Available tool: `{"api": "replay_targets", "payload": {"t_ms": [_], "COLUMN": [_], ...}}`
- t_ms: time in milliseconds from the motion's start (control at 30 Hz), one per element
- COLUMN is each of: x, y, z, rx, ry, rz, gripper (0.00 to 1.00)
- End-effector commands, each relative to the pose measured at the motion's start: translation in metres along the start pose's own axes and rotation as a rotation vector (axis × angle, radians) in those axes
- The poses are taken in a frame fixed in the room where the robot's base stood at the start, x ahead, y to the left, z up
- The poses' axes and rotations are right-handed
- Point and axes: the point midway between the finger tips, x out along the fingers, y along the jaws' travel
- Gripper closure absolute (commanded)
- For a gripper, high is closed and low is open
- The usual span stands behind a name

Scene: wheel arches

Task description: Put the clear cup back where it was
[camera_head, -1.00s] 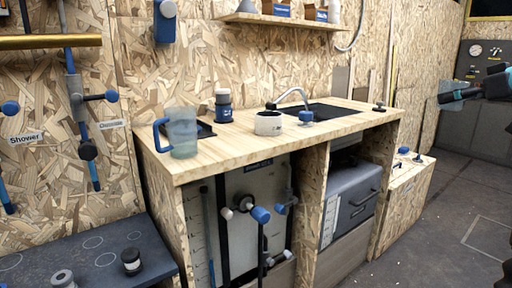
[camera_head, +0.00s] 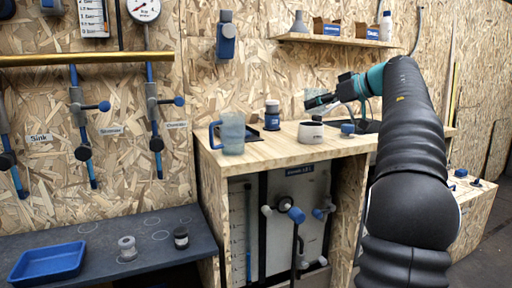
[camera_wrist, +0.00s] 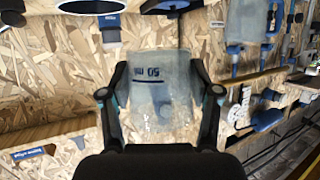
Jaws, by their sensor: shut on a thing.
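The clear cup (camera_wrist: 165,95) is in my gripper (camera_wrist: 160,98) in the wrist view, with a finger on each side. It carries a "50 ml" mark that appears upside down. In the head view my gripper (camera_head: 322,101) is in the air above the worktop (camera_head: 265,152), and the cup (camera_head: 313,98) shows as a small pale shape at its tip. The dark bench (camera_head: 105,245) at lower left has several drawn circles, some of them empty. I cannot tell which place is the cup's own.
A blue tray (camera_head: 48,262) and two small weights lie on the bench. A shelf (camera_head: 335,40) hangs above the worktop.

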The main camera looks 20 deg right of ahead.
Motion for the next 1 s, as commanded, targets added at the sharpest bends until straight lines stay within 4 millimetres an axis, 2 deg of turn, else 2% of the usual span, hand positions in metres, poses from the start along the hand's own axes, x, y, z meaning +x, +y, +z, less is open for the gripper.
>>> {"api": "replay_targets", "payload": {"t_ms": [300, 500, 600, 767, 1000], "x": [0.067, 0.103, 0.113, 0.118, 0.13], "y": [-0.033, -0.05, -0.055, -0.057, -0.056], "z": [0.017, 0.023, 0.024, 0.027, 0.057], "rx": [-0.004, -0.004, -0.004, -0.003, -0.001], "ry": [-0.001, -0.001, 0.0, 0.0, -0.002], "rz": [-0.01, -0.009, -0.009, -0.006, -0.006], "gripper": [0.74, 0.74, 0.74, 0.74, 0.74]}}
